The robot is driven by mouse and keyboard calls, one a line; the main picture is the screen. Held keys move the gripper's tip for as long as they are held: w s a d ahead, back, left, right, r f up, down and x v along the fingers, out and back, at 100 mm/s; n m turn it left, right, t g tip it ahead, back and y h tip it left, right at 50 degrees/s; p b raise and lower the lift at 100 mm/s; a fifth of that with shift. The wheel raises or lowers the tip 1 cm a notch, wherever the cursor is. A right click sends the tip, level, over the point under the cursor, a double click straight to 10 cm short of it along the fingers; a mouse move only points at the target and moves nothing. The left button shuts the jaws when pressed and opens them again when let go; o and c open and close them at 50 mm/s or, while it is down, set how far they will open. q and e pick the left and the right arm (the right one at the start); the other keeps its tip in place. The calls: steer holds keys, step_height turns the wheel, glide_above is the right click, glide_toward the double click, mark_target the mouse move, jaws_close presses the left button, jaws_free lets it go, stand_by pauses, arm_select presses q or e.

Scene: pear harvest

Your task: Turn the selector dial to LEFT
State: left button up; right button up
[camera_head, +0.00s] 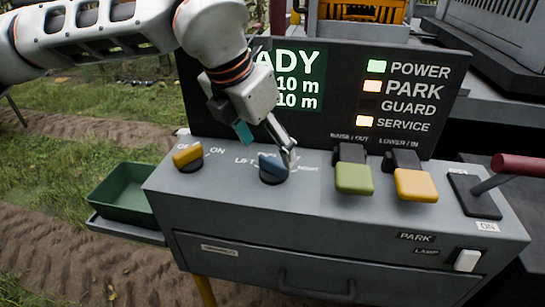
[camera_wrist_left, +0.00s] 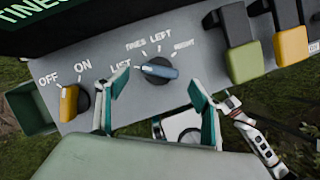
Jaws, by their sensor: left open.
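The selector dial (camera_head: 272,168) is a dark round knob with a blue-grey grip bar on the grey control panel. In the left wrist view the dial (camera_wrist_left: 160,70) has printed labels around it, among them LIFT, TINES, LEFT and RIGHT. Its bar lies nearly crosswise in that view; which end is the pointer I cannot tell for sure. My left gripper (camera_head: 267,143) comes down from above the panel to the dial. In the wrist view its teal-padded fingers (camera_wrist_left: 158,82) are spread, one to each side of the dial, with nothing held. Contact is not clear. My right gripper is not seen.
An orange OFF/ON knob (camera_head: 188,155) sits left of the dial. A green lever (camera_head: 353,178) and a yellow lever (camera_head: 415,185) stand to the right, then a red-handled lever (camera_head: 515,165). The display board (camera_head: 345,105) rises behind. A green bin (camera_head: 125,195) is at left.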

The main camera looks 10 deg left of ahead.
mark_target(273, 160)
arm_select(q)
steer(key=shift+x, duration=2.2)
steer(key=shift+c, duration=0.4)
steer(key=c, duration=1)
steer(key=shift+c, duration=0.2)
